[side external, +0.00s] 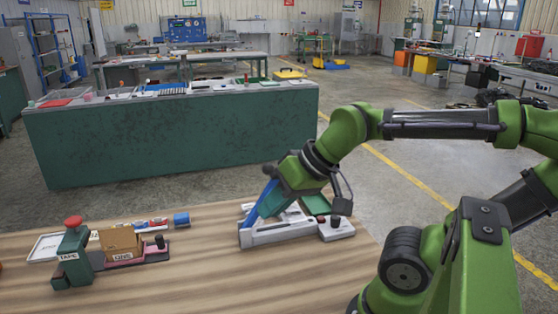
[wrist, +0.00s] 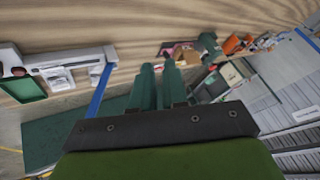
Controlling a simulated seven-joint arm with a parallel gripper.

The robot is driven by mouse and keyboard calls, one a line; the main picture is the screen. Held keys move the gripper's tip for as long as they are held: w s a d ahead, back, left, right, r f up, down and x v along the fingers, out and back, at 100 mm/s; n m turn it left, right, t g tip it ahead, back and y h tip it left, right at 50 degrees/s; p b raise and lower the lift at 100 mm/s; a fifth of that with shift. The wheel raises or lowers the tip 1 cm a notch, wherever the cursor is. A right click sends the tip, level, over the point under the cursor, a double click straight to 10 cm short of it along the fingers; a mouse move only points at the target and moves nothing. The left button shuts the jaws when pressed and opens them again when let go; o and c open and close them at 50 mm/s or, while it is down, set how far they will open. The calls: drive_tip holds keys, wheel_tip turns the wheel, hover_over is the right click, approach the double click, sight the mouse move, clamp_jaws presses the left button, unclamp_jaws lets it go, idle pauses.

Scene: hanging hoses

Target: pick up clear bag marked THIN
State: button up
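I cannot make out a clear bag marked THIN in either view. A pale flat tray-like item (side external: 45,247) lies at the left of the wooden table, but I cannot read any mark on it. My gripper (wrist: 158,70) shows two green fingers with a narrow gap and nothing visible between them. In the side view my gripper (side external: 268,170) is above the table, by a grey and white device with a slanted blue bar (side external: 262,203). In the wrist view the blue bar (wrist: 99,90) is left of the fingers and apart from them.
A green device with a red knob, marked TAPE (side external: 72,256), stands at the table's left beside a small brown box (side external: 120,242). The wooden table (side external: 200,275) is bare at the front middle. A green workbench (side external: 170,140) stands beyond.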

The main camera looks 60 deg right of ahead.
drive_tip(key=o, duration=1.4)
drive_tip(key=shift+c, duration=0.2)
